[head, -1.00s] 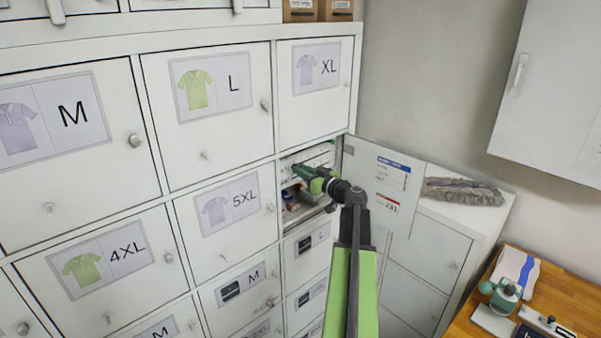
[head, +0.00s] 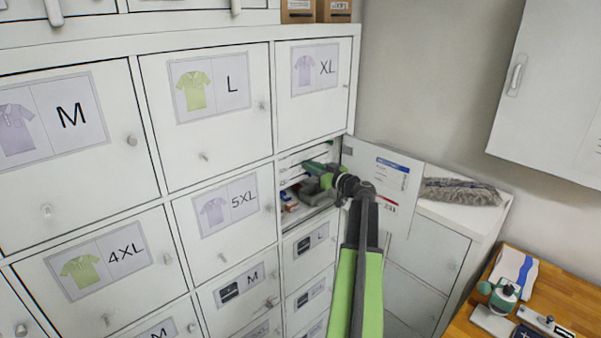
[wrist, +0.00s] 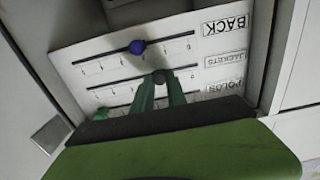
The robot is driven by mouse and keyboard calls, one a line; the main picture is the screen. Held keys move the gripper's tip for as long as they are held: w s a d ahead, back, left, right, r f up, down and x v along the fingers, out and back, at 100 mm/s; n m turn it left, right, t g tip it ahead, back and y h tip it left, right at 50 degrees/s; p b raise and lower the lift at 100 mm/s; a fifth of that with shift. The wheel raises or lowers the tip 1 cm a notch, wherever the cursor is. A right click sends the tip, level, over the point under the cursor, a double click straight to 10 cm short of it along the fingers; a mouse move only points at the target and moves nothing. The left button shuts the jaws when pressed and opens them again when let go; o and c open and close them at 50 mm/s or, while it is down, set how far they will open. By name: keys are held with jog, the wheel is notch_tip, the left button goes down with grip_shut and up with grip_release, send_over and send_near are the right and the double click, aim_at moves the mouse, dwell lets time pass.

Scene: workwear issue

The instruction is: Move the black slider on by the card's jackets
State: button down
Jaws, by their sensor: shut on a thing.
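In the wrist view a white slider board (wrist: 75,68) carries horizontal slotted tracks with tick marks and labels seen upside down: BACK, JACKETS and POLOS. The black slider (wrist: 161,75) is a dark round knob on the JACKETS track, around its middle. My gripper (wrist: 160,80) is shut on it, one green finger on each side. A blue knob (wrist: 138,47) sits on the BACK track. In the head view my gripper (head: 312,168) reaches into the open compartment, where my arm hides part of the board. A printed card (head: 392,165) hangs on the open door, its small text unreadable.
The open door (head: 352,155) stands to the right of the compartment, close beside my arm. Small items (head: 288,205) lie inside, low on the left. Closed locker doors (head: 225,215) fill the left.

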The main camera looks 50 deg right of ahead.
aim_at(313, 157)
jog(key=d, duration=0.5)
jog(key=shift+s+d, duration=0.2)
jog(key=shift+d, duration=0.15)
jog(key=c, duration=1.3)
grip_release()
jog(key=shift+a, duration=0.1)
jog(key=s, duration=1.1)
jog(key=s+a, duration=0.1)
jog(key=s, duration=0.5)
jog(key=shift+s+a, duration=0.1)
jog(key=shift+s, duration=0.1)
